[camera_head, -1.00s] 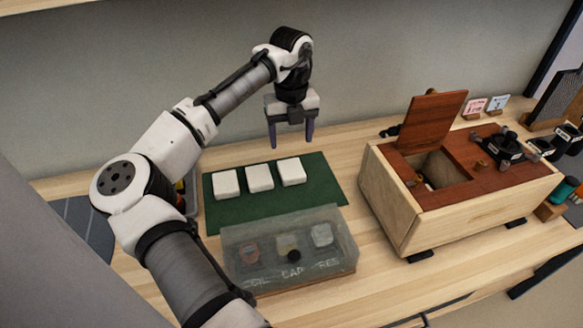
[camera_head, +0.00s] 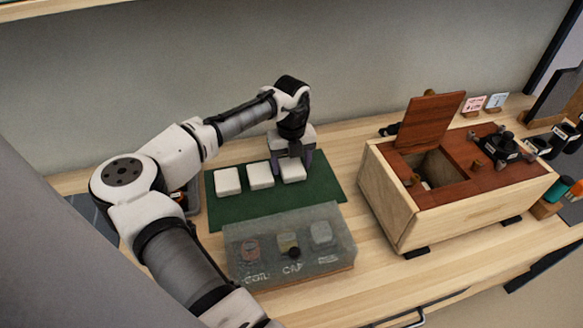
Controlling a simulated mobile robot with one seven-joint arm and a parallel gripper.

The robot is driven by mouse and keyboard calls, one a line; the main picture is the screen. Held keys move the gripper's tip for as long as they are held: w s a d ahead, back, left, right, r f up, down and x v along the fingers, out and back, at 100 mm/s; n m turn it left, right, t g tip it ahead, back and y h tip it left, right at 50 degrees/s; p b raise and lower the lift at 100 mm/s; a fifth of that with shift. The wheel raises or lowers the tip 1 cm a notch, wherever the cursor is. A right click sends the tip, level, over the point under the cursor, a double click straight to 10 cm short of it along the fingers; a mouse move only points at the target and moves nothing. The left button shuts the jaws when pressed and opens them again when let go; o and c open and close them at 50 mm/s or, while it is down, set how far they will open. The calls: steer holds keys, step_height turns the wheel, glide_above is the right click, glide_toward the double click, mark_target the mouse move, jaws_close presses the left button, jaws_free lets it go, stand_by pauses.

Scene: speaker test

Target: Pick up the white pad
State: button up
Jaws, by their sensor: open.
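Three white pads lie in a row on a dark green mat (camera_head: 240,212): a left pad (camera_head: 227,181), a middle pad (camera_head: 260,175) and a right pad (camera_head: 293,174). My gripper (camera_head: 291,168) is open and lowered at the right pad, with its fingers pointing down on either side of it. The gripper hides the far part of that pad. I cannot tell whether the fingers touch it.
A clear-lidded case (camera_head: 290,246) with several small parts stands in front of the mat. A wooden box (camera_head: 400,209) with a raised red-brown lid (camera_head: 430,120) stands to the right. A grey bin (camera_head: 192,203) is left of the mat. Small cards (camera_head: 485,102) stand at the back right.

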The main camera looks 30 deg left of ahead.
mark_target(292, 166)
steer(key=c, duration=0.7)
steer(key=shift+c, duration=0.2)
step_height(292, 166, up, 10)
steer(key=b, duration=0.1)
steer(key=shift+b, duration=0.35)
